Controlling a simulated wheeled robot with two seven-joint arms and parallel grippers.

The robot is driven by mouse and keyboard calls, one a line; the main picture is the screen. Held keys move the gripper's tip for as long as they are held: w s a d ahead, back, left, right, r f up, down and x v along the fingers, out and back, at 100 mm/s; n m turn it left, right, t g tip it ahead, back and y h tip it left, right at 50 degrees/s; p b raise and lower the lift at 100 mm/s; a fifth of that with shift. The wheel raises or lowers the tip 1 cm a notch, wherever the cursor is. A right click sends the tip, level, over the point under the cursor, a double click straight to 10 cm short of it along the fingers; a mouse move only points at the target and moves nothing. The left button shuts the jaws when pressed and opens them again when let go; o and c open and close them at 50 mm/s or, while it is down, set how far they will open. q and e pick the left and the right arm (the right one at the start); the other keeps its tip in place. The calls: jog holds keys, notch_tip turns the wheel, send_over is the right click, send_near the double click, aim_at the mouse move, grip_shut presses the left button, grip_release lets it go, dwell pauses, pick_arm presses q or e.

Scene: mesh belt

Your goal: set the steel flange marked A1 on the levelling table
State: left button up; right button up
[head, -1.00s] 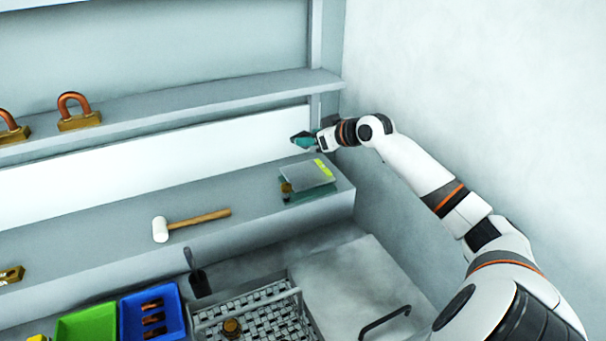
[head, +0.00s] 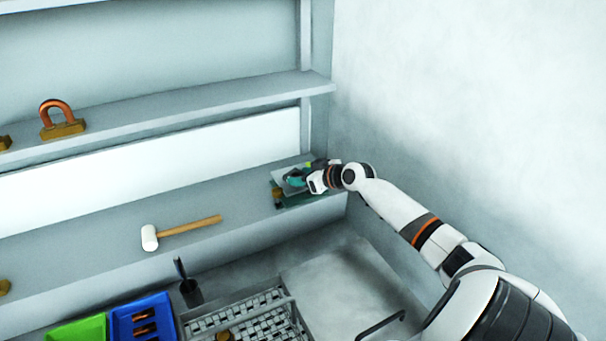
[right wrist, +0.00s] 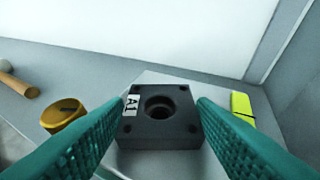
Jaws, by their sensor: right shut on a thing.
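The steel flange (right wrist: 158,116) is a dark square block with a round centre bore, small corner holes and a white A1 label. In the right wrist view it sits between the teal fingers of my right gripper (right wrist: 160,130), which is shut on it. The levelling table (right wrist: 205,82) is a grey plate directly beneath the flange; whether they touch I cannot tell. In the head view my right gripper (head: 294,178) is over the levelling table (head: 277,175) at the ledge's right end and hides the flange. My left gripper is out of view.
A brass knob (right wrist: 62,115) and a yellow-green piece (right wrist: 242,106) flank the flange. A mallet (head: 180,232) lies left on the ledge. A shelf (head: 200,105) runs above. Blue (head: 143,317) and green (head: 75,331) bins and a mesh basket (head: 240,317) stand below.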

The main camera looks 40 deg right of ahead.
jog(key=o, duration=1.2)
jog(key=shift+s, duration=0.25)
jog(key=a+b+v, duration=0.1)
jog(key=b+v, duration=0.1)
jog(key=v, duration=0.9)
jog(key=shift+s+d+r, duration=0.2)
jog(key=shift+s+d, duration=0.05)
jog(key=shift+d, duration=0.25)
